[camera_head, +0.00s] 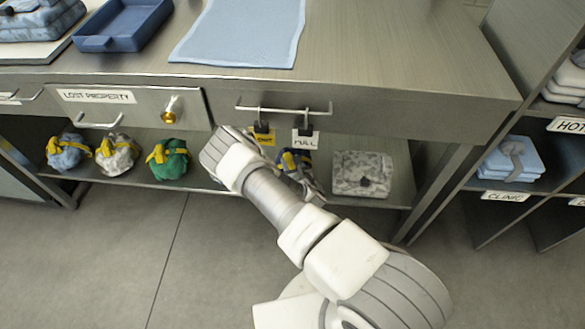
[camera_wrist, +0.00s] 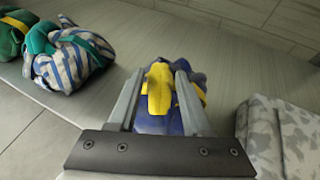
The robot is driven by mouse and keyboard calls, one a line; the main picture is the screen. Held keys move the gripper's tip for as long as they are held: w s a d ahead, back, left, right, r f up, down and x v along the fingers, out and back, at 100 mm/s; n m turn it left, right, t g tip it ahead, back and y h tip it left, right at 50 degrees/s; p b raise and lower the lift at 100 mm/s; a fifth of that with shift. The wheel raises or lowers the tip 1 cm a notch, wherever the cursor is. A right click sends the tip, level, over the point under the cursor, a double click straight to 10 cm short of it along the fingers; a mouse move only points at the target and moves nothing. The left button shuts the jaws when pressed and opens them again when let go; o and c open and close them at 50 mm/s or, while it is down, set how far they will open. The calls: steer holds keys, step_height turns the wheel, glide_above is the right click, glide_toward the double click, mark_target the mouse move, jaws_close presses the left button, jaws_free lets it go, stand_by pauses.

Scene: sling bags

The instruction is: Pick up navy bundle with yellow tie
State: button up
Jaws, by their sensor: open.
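The navy bundle with a yellow tie (camera_head: 293,161) sits on the low shelf under the counter, partly hidden by my arm in the head view. In the wrist view the navy bundle (camera_wrist: 197,84) shows between the two fingers of my gripper (camera_wrist: 160,68), its yellow tie facing me. The gripper is open, one finger on each side of the bundle in the picture. I cannot tell whether either finger touches it. In the head view the fingers are hidden behind my arm.
A striped blue-white bundle with a green tie (camera_wrist: 70,57) lies left of the navy one, and a grey camouflage bundle (camera_head: 362,174) lies right. A green bundle (camera_head: 168,159) is farther left. A drawer handle with hanging tags (camera_head: 283,109) and the counter edge are above.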

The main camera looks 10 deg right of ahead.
mark_target(290, 158)
steer(key=b+x, duration=0.1)
steer(key=x, duration=0.3)
steer(key=shift+s+d+f+b, duration=0.15)
steer(key=shift+f+b, duration=0.1)
steer(key=shift+b, duration=0.1)
steer(key=shift+w, duration=0.4)
jaws_close()
stand_by(0.7)
